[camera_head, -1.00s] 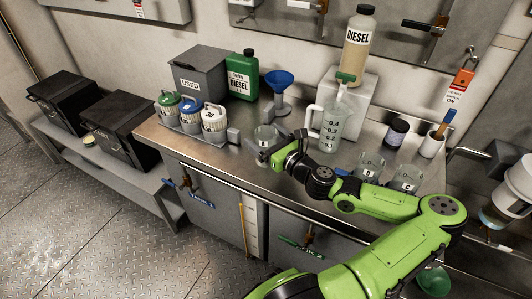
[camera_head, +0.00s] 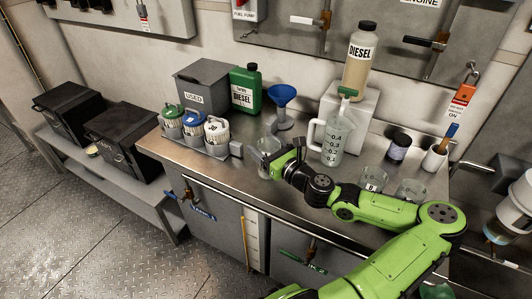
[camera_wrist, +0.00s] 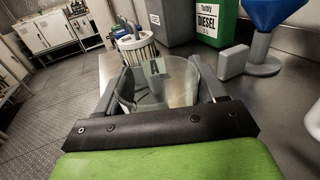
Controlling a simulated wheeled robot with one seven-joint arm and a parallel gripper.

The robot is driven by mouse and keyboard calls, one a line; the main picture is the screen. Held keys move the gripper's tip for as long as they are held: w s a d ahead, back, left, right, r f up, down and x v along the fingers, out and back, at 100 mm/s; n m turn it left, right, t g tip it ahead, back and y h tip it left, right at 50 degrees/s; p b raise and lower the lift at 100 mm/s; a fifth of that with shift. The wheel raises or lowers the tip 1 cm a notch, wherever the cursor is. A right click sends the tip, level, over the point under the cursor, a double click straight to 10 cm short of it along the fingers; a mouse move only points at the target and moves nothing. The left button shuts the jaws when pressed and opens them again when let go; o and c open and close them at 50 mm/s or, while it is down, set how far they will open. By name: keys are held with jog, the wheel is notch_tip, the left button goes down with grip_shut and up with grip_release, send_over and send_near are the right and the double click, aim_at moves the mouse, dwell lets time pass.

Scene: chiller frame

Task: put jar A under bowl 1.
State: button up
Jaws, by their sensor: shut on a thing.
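My gripper (camera_head: 274,158) is shut on a clear, empty-looking jar (camera_head: 265,147) over the steel bench, in front of the blue funnel. In the wrist view the jar (camera_wrist: 160,88) sits upright between the two fingers (camera_wrist: 158,98). A second clear jar (camera_head: 375,178), with a mark that looks like B, stands at the right of the bench. A clear bowl under a white filter housing (camera_head: 500,228) shows at the right edge; its number cannot be read.
A graduated jug (camera_head: 331,138), another clear jar (camera_head: 411,190) and a dark cup (camera_head: 398,147) stand to the right. The bench's front edge is near my gripper.

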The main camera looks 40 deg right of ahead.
notch_tip(320, 180, up, 9)
jog(key=p, duration=0.4)
jog(key=shift+r, duration=0.1)
